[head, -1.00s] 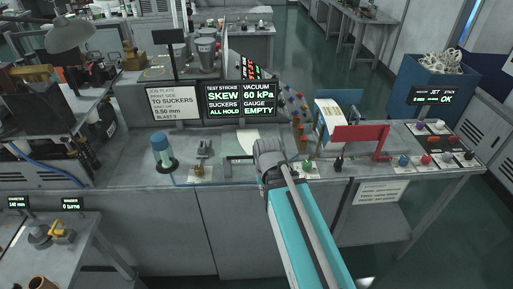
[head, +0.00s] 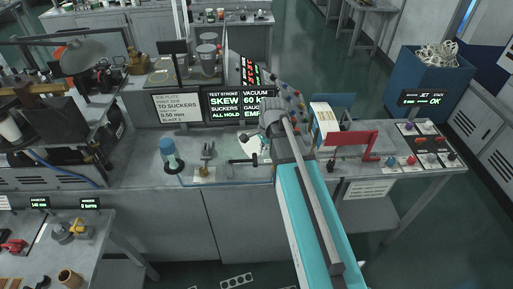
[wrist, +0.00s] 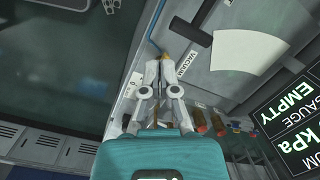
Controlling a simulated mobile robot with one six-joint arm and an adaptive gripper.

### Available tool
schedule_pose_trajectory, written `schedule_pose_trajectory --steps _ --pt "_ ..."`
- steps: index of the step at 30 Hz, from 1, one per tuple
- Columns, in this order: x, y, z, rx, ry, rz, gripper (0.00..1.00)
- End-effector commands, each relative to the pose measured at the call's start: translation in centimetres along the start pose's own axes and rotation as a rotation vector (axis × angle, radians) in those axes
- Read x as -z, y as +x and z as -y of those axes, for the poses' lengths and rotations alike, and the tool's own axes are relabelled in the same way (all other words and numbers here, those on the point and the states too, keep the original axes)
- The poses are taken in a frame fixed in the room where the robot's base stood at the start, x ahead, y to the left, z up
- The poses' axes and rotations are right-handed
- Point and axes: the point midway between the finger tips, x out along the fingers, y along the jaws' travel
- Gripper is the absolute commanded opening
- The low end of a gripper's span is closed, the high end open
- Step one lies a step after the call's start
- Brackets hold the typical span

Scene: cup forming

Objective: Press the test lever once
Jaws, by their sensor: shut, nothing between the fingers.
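A black-handled lever (head: 245,160) lies left of the gripper in the head view; in the wrist view a dark bar (wrist: 190,32) lies near a label reading VACUUM (wrist: 187,63). No label naming the test lever is readable.
A blue-topped cylinder (head: 168,153) and a brass-based device (head: 205,170) stand to the left. A white fan-shaped sheet (wrist: 250,55) lies close by. A red stand (head: 352,138) is to the right.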

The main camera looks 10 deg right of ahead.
Motion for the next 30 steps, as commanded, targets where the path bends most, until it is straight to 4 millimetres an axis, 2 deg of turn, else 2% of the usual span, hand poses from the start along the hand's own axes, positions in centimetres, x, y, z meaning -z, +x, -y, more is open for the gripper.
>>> schedule_pose_trajectory --steps 1,3,12,19,30 --pt "0.2 -1.5 0.7 0.004 0.052 0.005 0.00" --pt "0.5 -2.5 1.3 0.007 0.129 0.013 0.00" --pt "1.4 -5.9 3.3 0.017 0.409 0.043 0.00" --pt "1.8 -6.7 3.9 0.019 0.505 0.054 0.00" --pt "1.8 -6.7 3.9 0.019 0.515 0.056 0.00"
